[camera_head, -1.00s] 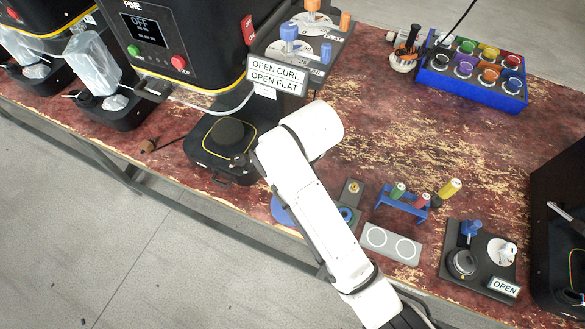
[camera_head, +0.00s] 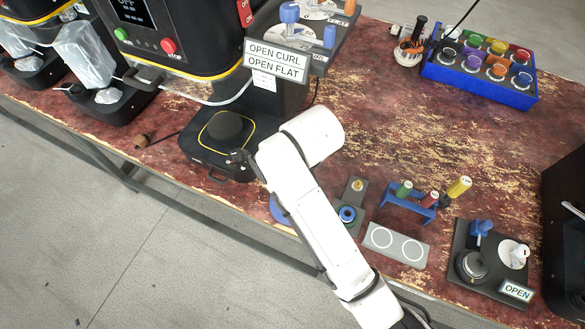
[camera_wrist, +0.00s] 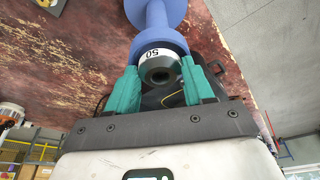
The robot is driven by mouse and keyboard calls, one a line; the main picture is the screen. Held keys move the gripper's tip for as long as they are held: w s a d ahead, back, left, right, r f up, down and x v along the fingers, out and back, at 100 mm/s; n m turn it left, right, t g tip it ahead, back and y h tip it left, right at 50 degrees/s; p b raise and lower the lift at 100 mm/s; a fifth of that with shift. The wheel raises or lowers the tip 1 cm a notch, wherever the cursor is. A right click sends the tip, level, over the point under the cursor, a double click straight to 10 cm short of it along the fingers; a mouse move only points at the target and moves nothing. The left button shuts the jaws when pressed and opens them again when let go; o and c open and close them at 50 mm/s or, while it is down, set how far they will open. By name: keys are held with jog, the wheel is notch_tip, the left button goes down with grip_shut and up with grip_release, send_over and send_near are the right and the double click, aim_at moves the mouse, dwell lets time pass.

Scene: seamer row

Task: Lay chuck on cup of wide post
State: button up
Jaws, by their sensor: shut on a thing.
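In the wrist view my gripper (camera_wrist: 162,88) has its two teal fingers closed on the chuck (camera_wrist: 160,70), a short round piece with a dark hollow end and a white band marked 50. Directly beyond it is the wide blue cup (camera_wrist: 158,44) of a blue post (camera_wrist: 156,13). The chuck overlaps the cup in this view, and I cannot tell whether they touch. In the head view part of a blue round base (camera_head: 279,209) shows at the table's front edge beside my white arm. My arm hides the gripper and chuck there.
A black machine with a round pad (camera_head: 225,127) stands left of my arm. A blue tray (camera_head: 487,88) stands behind. The mid-table is bare.

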jog(key=shift+f, duration=0.25)
jog(key=o, duration=1)
jog(key=shift+s+f, duration=0.1)
jog(key=shift+o, duration=1)
jog(key=shift+r, duration=0.25)
jog(key=p+v, duration=0.5)
jog(key=v, duration=0.8)
jog(key=shift+w+p, duration=0.3)
jog(key=s+d+f+m+h, duration=0.1)
jog(key=s+d+f+m, duration=0.3)
jog(key=s+d, duration=0.8)
jog(key=s+d+f+m+g+h, duration=0.1)
jog(key=s+d+f+m, duration=0.3)
jog(key=s+d+f, duration=0.5)
jog(key=s+d, duration=0.3)
jog(key=d, duration=0.4)
jog(key=shift+d+f+m+g, duration=0.2)
jog(key=shift+f+m+g, duration=0.1)
